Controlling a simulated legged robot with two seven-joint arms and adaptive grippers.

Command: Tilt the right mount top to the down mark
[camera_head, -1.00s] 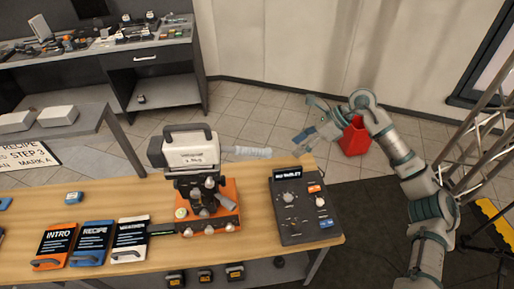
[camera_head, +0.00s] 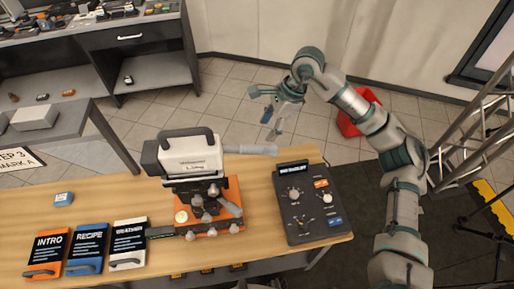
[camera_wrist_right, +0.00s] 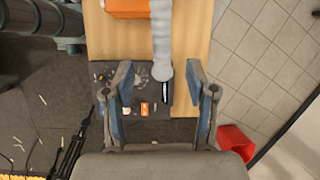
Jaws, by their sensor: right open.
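The mount (camera_head: 207,212) stands on the table with an orange base. Its top (camera_head: 190,155) is a white and black box with a carry handle. A grey ribbed bar (camera_head: 250,149) sticks out from the top to the right, about level. My right gripper (camera_head: 270,112) is open, just beyond the bar's free end in the head view. Contact cannot be told. I cannot make out a down mark. My left gripper is not in view.
A dark control panel (camera_head: 311,207) with knobs lies right of the mount. Orange, blue and white cards (camera_head: 88,248) lie to the left. A red bin (camera_head: 350,122) stands on the floor behind my right arm. A metal truss (camera_head: 470,135) stands at the right.

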